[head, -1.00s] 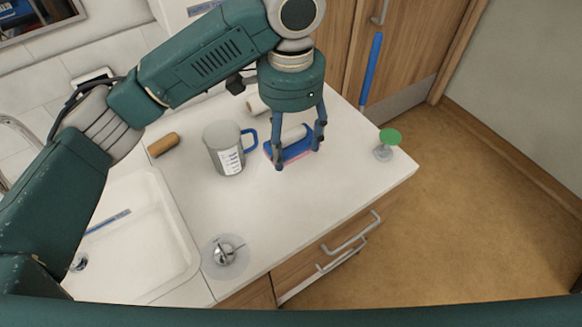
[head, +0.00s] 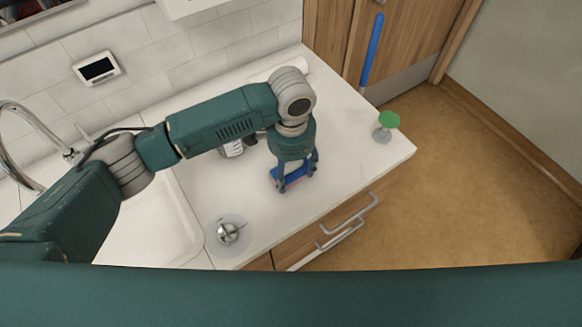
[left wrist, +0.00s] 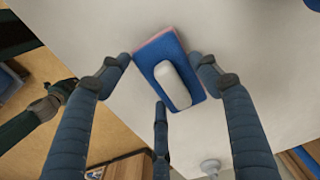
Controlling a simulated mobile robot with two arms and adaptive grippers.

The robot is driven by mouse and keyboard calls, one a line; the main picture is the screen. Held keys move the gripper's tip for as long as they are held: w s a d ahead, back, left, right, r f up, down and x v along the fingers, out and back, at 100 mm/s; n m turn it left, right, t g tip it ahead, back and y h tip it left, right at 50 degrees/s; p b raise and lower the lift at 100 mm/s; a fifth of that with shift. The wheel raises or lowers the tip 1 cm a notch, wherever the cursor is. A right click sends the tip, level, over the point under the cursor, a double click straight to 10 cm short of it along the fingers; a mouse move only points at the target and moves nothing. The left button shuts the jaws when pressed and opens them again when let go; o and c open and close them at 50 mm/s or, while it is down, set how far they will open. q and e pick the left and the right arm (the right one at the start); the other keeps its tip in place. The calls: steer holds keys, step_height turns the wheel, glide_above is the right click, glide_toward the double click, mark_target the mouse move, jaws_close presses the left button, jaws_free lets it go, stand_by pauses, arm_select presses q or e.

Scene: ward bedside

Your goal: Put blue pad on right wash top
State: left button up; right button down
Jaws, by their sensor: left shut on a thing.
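The blue pad (head: 297,176) has a pink layer along one edge. In the left wrist view the blue pad (left wrist: 188,70) shows a white oblong grip on top. My left gripper (head: 295,182) is shut on the pad, its fingers around it. The pad is over the white wash top (head: 345,150) right of the sink, near its front edge. I cannot tell whether it touches the surface.
A measuring jug (head: 232,149) is partly hidden behind my left arm. A metal piece on a round base (head: 228,234) stands by the sink (head: 190,215). A green-topped item (head: 387,122) stands at the right edge. The top between pad and green item is clear.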

mark_target(291, 174)
arm_select(q)
steer(key=shift+f, duration=0.15)
steer(key=o, duration=1)
steer(key=shift+r, duration=0.6)
step_height(291, 174, up, 11)
steer(key=b, duration=0.3)
